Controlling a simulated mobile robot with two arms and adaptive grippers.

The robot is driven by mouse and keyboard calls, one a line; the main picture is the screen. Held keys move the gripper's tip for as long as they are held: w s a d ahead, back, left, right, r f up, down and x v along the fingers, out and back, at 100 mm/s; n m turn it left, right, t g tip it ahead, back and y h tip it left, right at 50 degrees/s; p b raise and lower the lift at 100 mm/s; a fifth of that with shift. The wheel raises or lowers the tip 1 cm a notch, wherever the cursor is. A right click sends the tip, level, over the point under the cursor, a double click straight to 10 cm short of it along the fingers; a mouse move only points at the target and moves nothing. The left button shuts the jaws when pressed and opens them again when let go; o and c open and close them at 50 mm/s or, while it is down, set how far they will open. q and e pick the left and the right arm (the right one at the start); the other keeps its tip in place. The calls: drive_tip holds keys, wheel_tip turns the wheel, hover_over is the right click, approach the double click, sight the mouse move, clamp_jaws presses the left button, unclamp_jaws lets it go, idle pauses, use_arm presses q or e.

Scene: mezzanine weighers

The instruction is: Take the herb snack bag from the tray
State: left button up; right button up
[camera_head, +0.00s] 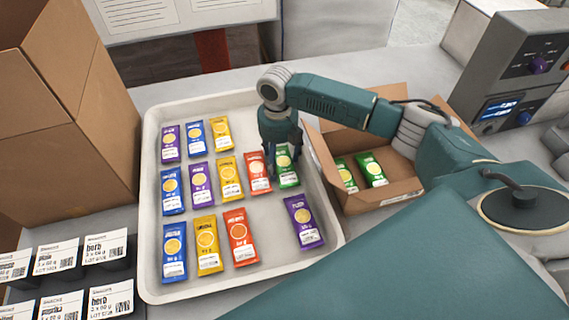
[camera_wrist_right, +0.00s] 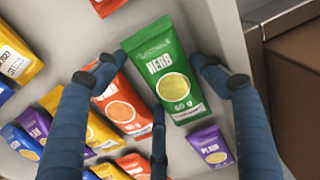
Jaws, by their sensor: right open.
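The green herb snack bag (camera_head: 287,166) lies on the white tray (camera_head: 152,225), near its right side. In the right wrist view it shows face up with "HERB" on it (camera_wrist_right: 167,70). My right gripper (camera_head: 283,152) is right over this bag and hides part of it in the head view. In the wrist view its fingers (camera_wrist_right: 160,85) are spread apart, with the bag between them and nothing gripped. Whether a finger touches the bag I cannot tell. My left gripper is not in view.
An orange bag (camera_head: 257,172) lies close left of the herb bag, and a purple bag (camera_head: 303,221) in front. Several other bags fill the tray. An open cardboard box (camera_head: 395,192) with two green bags stands right. A tall carton (camera_head: 70,110) stands left. Label cards (camera_head: 58,257) are front left.

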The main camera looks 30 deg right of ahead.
drive_tip(key=shift+c, duration=0.5)
drive_tip(key=c, duration=0.7)
drive_tip(key=shift+r, duration=0.1)
